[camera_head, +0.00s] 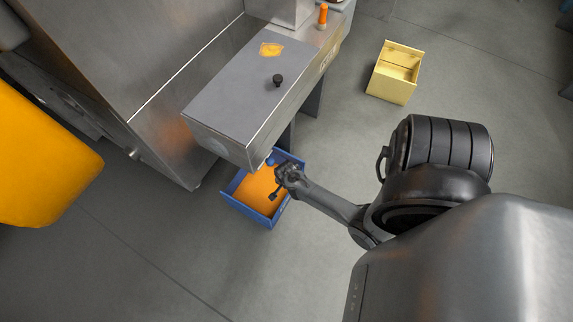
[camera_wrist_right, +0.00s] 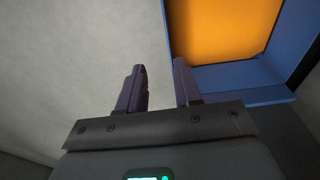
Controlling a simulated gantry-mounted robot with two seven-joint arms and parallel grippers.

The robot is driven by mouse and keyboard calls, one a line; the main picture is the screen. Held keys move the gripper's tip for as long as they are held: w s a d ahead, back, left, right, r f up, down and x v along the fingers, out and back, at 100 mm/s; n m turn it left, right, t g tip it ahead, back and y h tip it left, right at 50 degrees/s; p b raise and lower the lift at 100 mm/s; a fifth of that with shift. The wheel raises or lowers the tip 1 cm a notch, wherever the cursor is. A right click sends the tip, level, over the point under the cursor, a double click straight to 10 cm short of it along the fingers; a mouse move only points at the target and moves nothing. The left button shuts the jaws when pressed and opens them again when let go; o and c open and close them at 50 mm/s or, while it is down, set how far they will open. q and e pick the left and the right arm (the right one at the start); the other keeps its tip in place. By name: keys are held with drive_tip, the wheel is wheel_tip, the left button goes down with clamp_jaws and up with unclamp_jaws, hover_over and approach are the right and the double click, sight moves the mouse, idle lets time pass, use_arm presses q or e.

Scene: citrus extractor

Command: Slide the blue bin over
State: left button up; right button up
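The blue bin (camera_head: 246,210) sits on the floor below the front end of the grey machine housing, with flat orange contents inside. Its back part is hidden under the housing. My right gripper (camera_head: 277,184) is at the bin's right side. In the right wrist view the bin's blue rim (camera_wrist_right: 232,75) fills the upper right. There my right gripper (camera_wrist_right: 160,88) has its two fingers apart, with bare floor showing between them. The right-hand finger overlaps the bin's near corner in the picture; whether it touches cannot be told. My left gripper is not in view.
The grey machine housing (camera_head: 235,95) overhangs the bin, with a leg behind it. A pale yellow bin (camera_head: 392,87) stands on the floor at the upper right. A yellow-orange object (camera_head: 40,165) is at the left edge. Floor in front of the blue bin is clear.

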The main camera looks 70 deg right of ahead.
use_arm(q)
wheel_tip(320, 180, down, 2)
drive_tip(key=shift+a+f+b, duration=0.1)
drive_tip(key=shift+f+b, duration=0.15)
drive_tip(key=shift+b, duration=0.5)
use_arm(e)
drive_tip(key=shift+w+a+f, duration=0.1)
drive_tip(key=shift+w+f, duration=0.25)
drive_tip(key=shift+f, duration=0.2)
drive_tip(key=shift+w+f, duration=0.3)
drive_tip(key=shift+f, duration=0.2)
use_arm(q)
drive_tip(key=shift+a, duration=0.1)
use_arm(e)
drive_tip(key=shift+f, duration=0.1)
use_arm(q)
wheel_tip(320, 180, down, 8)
drive_tip(key=b, duration=0.8)
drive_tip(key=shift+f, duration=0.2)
use_arm(e)
wheel_tip(320, 180, down, 10)
drive_tip(key=d, duration=0.1)
drive_tip(key=shift+s+d+f, duration=0.15)
drive_tip(key=shift+f, duration=0.1)
clamp_jaws()
